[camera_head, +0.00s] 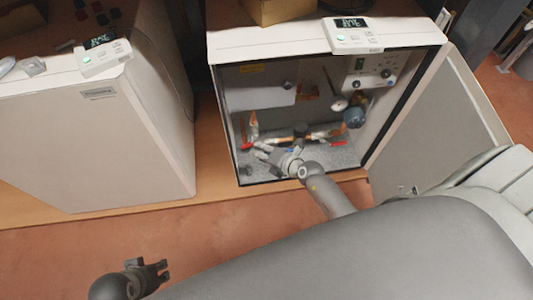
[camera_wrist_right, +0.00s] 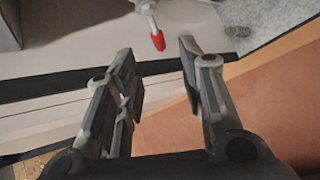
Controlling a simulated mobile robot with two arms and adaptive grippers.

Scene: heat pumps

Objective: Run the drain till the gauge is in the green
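The open heat pump cabinet (camera_head: 237,158) has copper pipes and valves low inside. One red valve handle (camera_head: 250,144) is at the lower left, another red handle (camera_head: 338,144) at the lower right. A small white disc (camera_head: 340,104), possibly the gauge, is beside a blue round part (camera_head: 353,117); no needle or green zone can be read. My right gripper (camera_head: 268,154) is at the cabinet's lower front, near the left handle. In the wrist view it (camera_wrist_right: 157,50) is open and empty, with a red handle (camera_wrist_right: 158,41) beyond the fingertips. My left gripper (camera_head: 150,270) is open, low at left.
The cabinet door (camera_head: 430,130) stands open to the right. A closed second unit (camera_head: 120,140) stands at left. Control panels with displays (camera_head: 352,36) (camera_head: 103,57) sit on both units. A cardboard box (camera_head: 278,10) is on top. The floor in front is clear on the left.

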